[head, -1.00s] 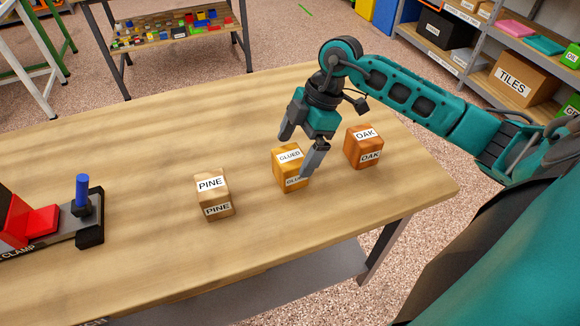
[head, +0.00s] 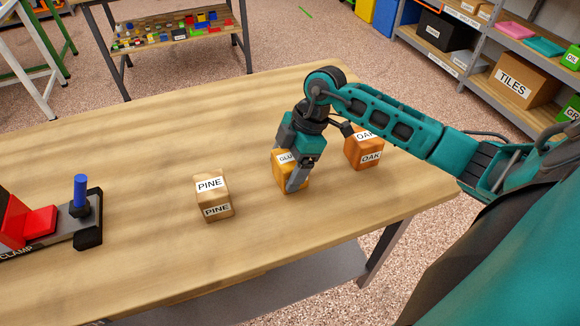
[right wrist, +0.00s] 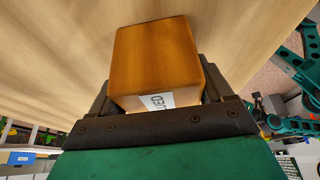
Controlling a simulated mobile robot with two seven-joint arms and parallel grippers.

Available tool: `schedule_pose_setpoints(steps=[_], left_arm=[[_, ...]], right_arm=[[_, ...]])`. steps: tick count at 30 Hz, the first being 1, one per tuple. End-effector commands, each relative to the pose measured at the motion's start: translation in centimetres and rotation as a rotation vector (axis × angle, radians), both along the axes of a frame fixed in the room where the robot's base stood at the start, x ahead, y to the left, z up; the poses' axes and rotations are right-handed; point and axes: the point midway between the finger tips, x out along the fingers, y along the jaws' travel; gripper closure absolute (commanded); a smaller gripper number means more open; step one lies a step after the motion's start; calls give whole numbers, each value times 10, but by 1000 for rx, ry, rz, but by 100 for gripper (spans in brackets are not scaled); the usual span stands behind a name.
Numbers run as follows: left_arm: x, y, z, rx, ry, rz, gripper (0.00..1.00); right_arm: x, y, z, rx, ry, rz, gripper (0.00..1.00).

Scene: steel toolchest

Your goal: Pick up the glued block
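The glued block (head: 280,175) is a yellow-orange wooden cube with a white label on the workbench, between the pine and oak blocks. My right gripper (head: 290,172) is lowered over it from above, with one finger in front of its right side and hiding part of its label. In the right wrist view the glued block (right wrist: 157,60) lies between the two fingers, which look spread on either side of it. I see no clear grip on it, and it still rests on the bench. My left gripper is not in view.
The pine block (head: 214,195) stands to the left and the oak block (head: 364,150) close behind to the right, on the wooden workbench (head: 130,160). A clamp (head: 80,225) with a blue handle is at the left. The bench is clear between clamp and pine block.

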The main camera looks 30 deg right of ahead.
Motion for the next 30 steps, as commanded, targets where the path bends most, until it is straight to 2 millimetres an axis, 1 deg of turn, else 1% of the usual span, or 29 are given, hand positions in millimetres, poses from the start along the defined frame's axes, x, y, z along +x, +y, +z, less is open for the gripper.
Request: schedule_pose_setpoints(steps=[1,2,11,19,23,26,29,30], left_arm=[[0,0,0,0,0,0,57],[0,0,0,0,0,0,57],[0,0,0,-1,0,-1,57],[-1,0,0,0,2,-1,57],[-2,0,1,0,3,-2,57],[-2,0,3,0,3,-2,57],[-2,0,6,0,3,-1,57],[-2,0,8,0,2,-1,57]], right_arm=[[0,0,0,0,0,0,26],[0,0,0,0,0,0,29],[0,0,0,0,-1,0,57],[1,0,2,1,-2,0,58],[1,0,10,0,-4,2,58],[1,-1,22,0,-5,0,58],[1,0,41,0,-7,1,58],[2,0,50,0,-8,0,58]])
